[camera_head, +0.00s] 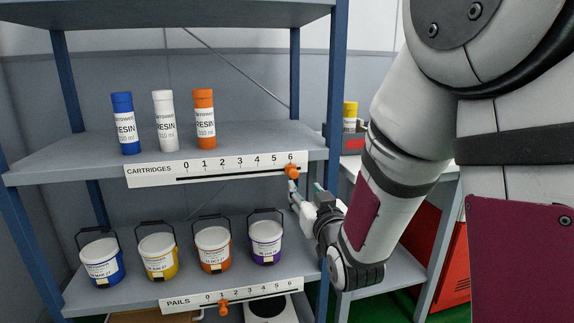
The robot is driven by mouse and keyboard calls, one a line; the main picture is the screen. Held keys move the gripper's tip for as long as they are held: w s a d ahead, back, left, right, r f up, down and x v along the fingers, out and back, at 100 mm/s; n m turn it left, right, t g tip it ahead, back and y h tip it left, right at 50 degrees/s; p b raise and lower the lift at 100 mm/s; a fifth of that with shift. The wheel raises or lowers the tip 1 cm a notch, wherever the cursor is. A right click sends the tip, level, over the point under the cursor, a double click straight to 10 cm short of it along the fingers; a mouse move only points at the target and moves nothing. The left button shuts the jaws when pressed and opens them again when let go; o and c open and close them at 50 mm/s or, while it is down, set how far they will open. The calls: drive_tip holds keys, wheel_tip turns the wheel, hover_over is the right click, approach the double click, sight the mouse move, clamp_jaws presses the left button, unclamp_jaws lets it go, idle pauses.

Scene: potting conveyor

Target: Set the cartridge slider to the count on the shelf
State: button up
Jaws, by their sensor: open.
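The cartridge scale strip (150,174), marked 0 to 6, runs along the front edge of the upper shelf. Its orange slider knob (292,171) stands at the right end, at the mark 6. On the shelf above stand a blue cartridge (124,128), a white cartridge (165,125) and an orange cartridge (204,120), all upright. My gripper (302,191) is open, just below and slightly right of the knob. Its fingertips are small here, and I cannot tell whether one touches the knob.
The lower shelf holds several pails, such as a purple-striped one (266,243). Its pail scale strip (178,303) has an orange knob (223,308) near 1. A blue post (334,100) stands close to my gripper.

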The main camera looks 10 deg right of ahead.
sight(294, 175)
drive_tip(key=w+b, duration=0.1)
drive_tip(key=w, duration=1)
drive_tip(key=shift+b, duration=0.3)
drive_tip(key=shift+c, duration=0.3)
clamp_jaws()
